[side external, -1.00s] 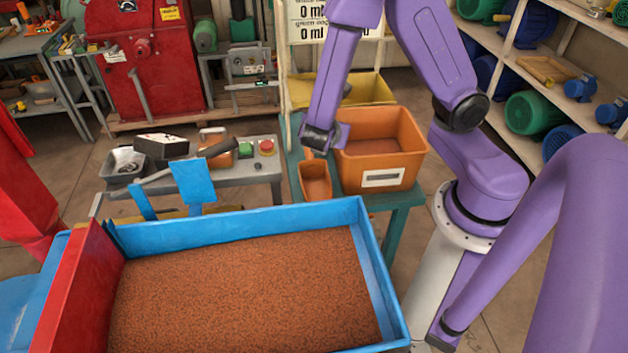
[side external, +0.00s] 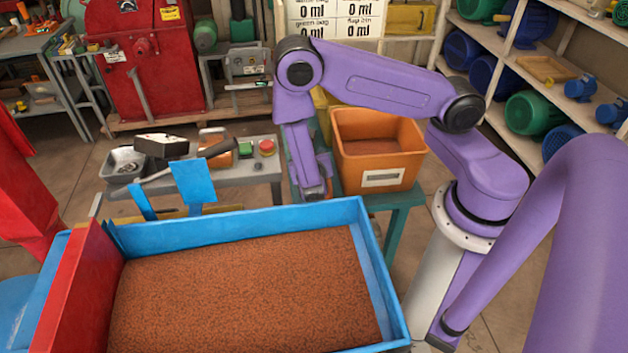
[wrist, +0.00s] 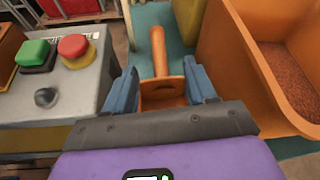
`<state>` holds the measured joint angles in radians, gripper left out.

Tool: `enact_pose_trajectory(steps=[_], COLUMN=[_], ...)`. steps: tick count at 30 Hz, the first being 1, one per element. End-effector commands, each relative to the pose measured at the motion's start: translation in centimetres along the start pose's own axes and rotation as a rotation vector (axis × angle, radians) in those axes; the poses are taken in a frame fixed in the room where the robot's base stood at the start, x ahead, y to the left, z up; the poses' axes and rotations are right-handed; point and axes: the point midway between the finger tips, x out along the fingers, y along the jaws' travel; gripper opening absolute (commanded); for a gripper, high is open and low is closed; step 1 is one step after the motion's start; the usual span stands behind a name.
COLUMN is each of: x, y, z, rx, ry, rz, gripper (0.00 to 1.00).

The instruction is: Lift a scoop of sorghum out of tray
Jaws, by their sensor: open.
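An orange scoop (wrist: 159,70) lies on the teal stand, its handle pointing away in the wrist view. My gripper (wrist: 163,86) is open, with one blue finger on each side of the scoop. I cannot tell whether the fingers touch it. In the side view my gripper (side external: 315,190) is low in front of the stand and hides most of the scoop. The large blue tray (side external: 372,262) full of reddish-brown sorghum (side external: 240,295) is in the foreground, apart from my gripper.
An orange bin (side external: 408,160) with reddish-brown grain stands on the teal stand (side external: 397,200), right beside my gripper. A grey control table (side external: 238,178) with green and red buttons (wrist: 74,47) is close on the left. A red mill (side external: 145,60) stands behind.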

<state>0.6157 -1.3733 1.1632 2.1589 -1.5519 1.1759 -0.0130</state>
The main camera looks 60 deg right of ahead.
Motion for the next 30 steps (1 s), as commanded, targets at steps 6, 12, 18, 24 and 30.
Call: enact_pose_trajectory(steps=[6, 12, 18, 24, 30], x=[1.0, 2.3, 4.5, 7.5, 8.5], y=[0.4, 0.5, 0.4, 0.4, 0.5], z=[-2.4, -2.4, -2.4, -2.4, -2.3], rx=[0.000, 0.002, 0.005, 0.004, 0.001], ry=[0.000, 0.002, 0.002, 0.001, 0.000], rz=[-0.002, -0.002, -0.005, -0.004, 0.000], gripper=[0.56, 0.56, 0.56, 0.56, 0.56])
